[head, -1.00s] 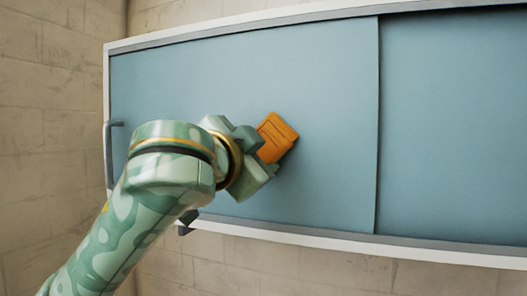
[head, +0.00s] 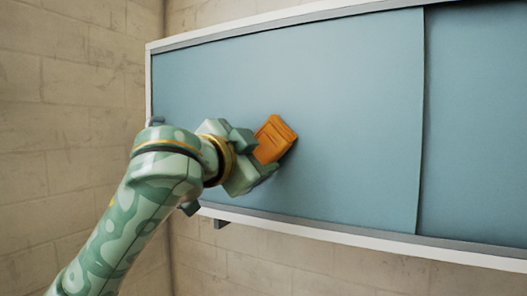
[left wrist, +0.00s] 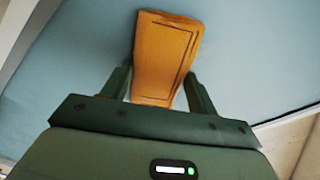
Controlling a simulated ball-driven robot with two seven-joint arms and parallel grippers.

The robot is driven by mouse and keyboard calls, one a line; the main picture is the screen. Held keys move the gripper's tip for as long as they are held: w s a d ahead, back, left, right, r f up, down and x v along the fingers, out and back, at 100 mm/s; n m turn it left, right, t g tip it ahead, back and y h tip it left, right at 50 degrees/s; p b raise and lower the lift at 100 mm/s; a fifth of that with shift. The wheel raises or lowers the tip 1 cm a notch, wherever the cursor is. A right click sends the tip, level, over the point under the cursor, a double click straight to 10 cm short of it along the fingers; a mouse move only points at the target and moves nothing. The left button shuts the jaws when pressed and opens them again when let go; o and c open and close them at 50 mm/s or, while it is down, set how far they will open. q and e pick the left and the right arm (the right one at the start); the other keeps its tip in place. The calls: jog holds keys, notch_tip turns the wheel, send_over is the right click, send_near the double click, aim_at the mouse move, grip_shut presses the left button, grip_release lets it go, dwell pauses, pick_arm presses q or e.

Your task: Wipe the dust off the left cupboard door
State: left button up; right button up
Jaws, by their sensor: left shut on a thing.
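The left cupboard door (head: 340,110) is a flat blue sliding panel in a white frame. No dust can be made out on it in these frames. My left gripper (head: 258,155) is shut on an orange block-like wiper (head: 274,138) in front of the lower middle of this door. In the left wrist view the orange wiper (left wrist: 165,55) sits between the two fingers, its far end at or very near the blue door (left wrist: 250,60). I cannot tell for sure whether it touches. My right gripper is not in view.
The right cupboard door (head: 480,130) lies beside the left one, past a vertical edge. A white and grey frame rail (head: 340,236) runs below the doors. A pale block wall (head: 70,120) stands at the left. The door's upper area is clear.

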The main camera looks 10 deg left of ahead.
pick_arm(q)
jog(key=w+a+f, duration=0.1)
jog(key=w+a, duration=0.1)
jog(key=a, duration=0.4)
jog(key=shift+w+a, duration=0.15)
dwell(0.3)
jog(key=shift+v, duration=2.95)
jog(key=v, duration=0.3)
jog(key=shift+r, duration=0.1)
